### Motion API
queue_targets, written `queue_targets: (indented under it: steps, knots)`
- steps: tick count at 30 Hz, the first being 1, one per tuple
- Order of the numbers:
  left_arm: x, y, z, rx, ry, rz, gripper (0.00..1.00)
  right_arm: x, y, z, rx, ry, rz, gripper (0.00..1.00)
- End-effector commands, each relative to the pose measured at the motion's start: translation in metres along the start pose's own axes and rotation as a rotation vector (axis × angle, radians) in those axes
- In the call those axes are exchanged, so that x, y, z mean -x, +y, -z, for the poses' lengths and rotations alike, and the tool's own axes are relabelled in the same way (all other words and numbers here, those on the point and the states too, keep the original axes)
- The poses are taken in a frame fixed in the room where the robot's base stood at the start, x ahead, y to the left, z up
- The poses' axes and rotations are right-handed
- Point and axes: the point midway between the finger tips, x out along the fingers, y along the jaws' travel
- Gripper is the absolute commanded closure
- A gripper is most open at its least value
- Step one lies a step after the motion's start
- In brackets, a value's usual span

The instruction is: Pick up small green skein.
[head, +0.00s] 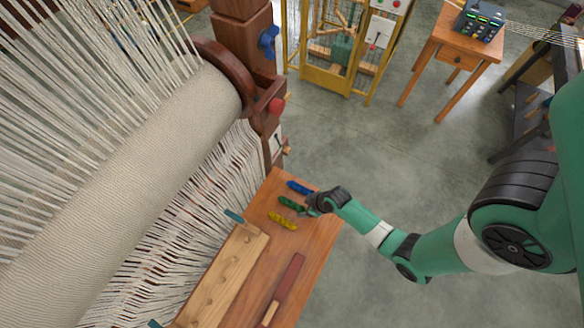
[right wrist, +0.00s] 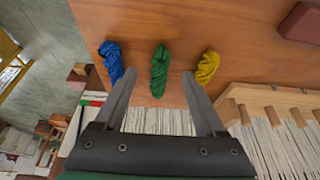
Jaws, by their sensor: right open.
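The small green skein (head: 291,204) lies on the wooden table (head: 318,232) between the blue skein (head: 299,187) and the yellow skein (head: 283,221). In the right wrist view the green skein (right wrist: 159,72) lies between and just beyond the open fingertips of my right gripper (right wrist: 157,76). The blue skein (right wrist: 112,62) is close to the left finger and the yellow skein (right wrist: 207,67) close to the right one. In the head view my right gripper (head: 310,205) is at the right end of the green skein. Nothing is held. My left gripper is not in view.
A large loom with a cloth roll (head: 140,150) and white threads stands left of the table. A wooden peg board (head: 228,278) and a dark red block (head: 288,275) lie on the table's near part. Open floor (head: 400,130) lies to the right.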

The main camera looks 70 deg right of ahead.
Motion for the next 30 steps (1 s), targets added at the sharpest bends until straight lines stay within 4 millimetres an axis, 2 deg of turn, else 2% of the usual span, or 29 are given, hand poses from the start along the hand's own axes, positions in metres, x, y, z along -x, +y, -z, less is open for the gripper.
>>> queue_targets:
  steps: [1,3,6,9,15,17,27,30]
  knots:
    - [0.010,0.000,-0.010,0.000,0.000,0.000,0.50,-0.014,0.000,-0.003,0.002,0.000,0.000,0.28]
    - [0.019,0.000,-0.018,0.000,-0.001,0.000,0.50,-0.028,0.000,-0.004,0.002,0.000,0.001,0.28]
    - [0.021,0.000,-0.020,0.000,-0.002,0.000,0.50,-0.040,0.000,-0.002,0.000,-0.001,0.001,0.28]
    - [0.022,0.000,-0.020,0.000,-0.001,0.000,0.50,-0.047,0.000,-0.001,0.000,0.000,0.000,0.28]
    - [0.021,0.000,-0.019,0.000,-0.001,0.000,0.50,-0.046,0.000,-0.001,0.000,0.000,0.000,0.28]
    - [0.021,0.000,-0.019,0.000,-0.001,0.000,0.50,-0.046,0.000,-0.001,0.000,0.000,0.000,0.36]
    - [0.021,0.000,-0.019,0.000,-0.001,0.000,0.50,-0.046,0.000,-0.001,0.000,0.000,0.000,0.98]
    - [0.021,0.000,-0.019,0.000,-0.001,0.000,0.50,-0.046,0.000,-0.001,0.000,0.000,0.000,1.00]
